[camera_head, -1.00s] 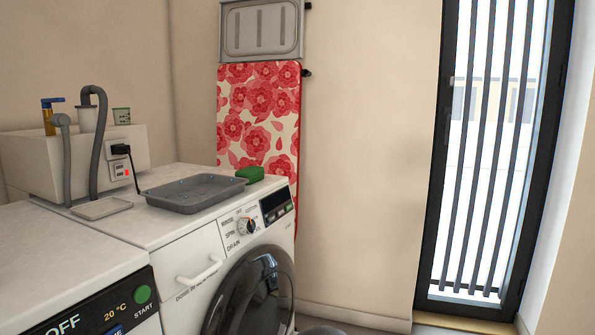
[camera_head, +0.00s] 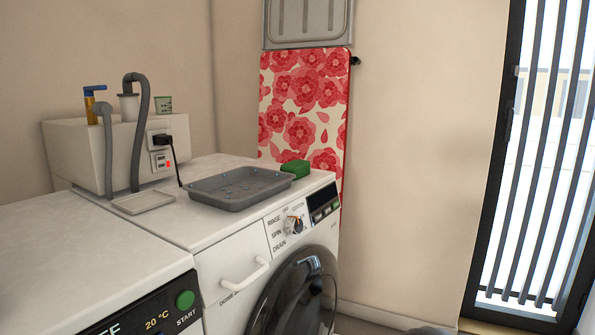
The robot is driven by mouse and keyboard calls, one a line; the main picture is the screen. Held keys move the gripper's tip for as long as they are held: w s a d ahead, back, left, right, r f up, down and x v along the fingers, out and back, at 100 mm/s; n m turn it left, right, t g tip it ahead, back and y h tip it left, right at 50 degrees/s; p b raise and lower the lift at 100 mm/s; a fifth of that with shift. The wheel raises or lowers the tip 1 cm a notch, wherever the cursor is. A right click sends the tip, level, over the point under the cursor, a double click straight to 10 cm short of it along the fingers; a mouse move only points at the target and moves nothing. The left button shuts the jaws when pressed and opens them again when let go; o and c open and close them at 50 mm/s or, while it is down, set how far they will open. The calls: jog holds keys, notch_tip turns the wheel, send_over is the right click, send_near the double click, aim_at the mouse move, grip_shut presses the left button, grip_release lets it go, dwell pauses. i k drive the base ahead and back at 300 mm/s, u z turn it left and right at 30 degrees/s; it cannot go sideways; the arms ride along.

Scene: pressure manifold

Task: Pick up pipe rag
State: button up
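I see nothing that I can clearly name as the pipe rag. A small green block-like item (camera_head: 296,169), which looks like a sponge or folded cloth, sits on the washing machine top at the back right corner of the grey tray. A flat pale grey piece (camera_head: 145,202) lies left of the tray; it looks like a shallow dish, and I cannot tell if a rag is in it. My gripper is not in view.
The grey tray (camera_head: 240,205) on the washing machine (camera_head: 225,255) holds small bluish spots like drops. A white box (camera_head: 75,160) with a plugged-in socket stands at the back left. The white top at front left (camera_head: 70,250) is clear. A floral ironing board (camera_head: 305,110) leans behind.

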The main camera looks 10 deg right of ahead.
aim_at(300, 169)
jog(key=z, duration=0.65)
jog(key=i, duration=1.2)
